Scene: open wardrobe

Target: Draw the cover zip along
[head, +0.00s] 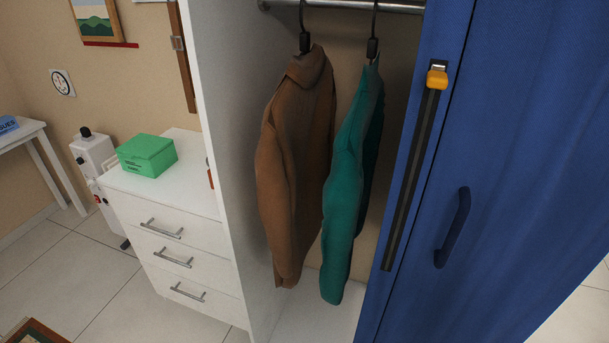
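The cover zip (412,172) is a long dark strip running down the blue cover (526,150) on the right of the head view. It leans slightly, with its top further right than its bottom. Its yellow-orange slider (437,78) sits at the top end of the strip, just under a small metal piece. A dark blue handle (453,228) is on the same blue surface, right of the strip. Neither of my grippers shows in the head view.
Left of the blue cover, the open wardrobe holds a brown jacket (296,165) and a teal garment (349,190) on a metal rail (340,6). A white drawer unit (185,238) with a green box (147,155) stands further left.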

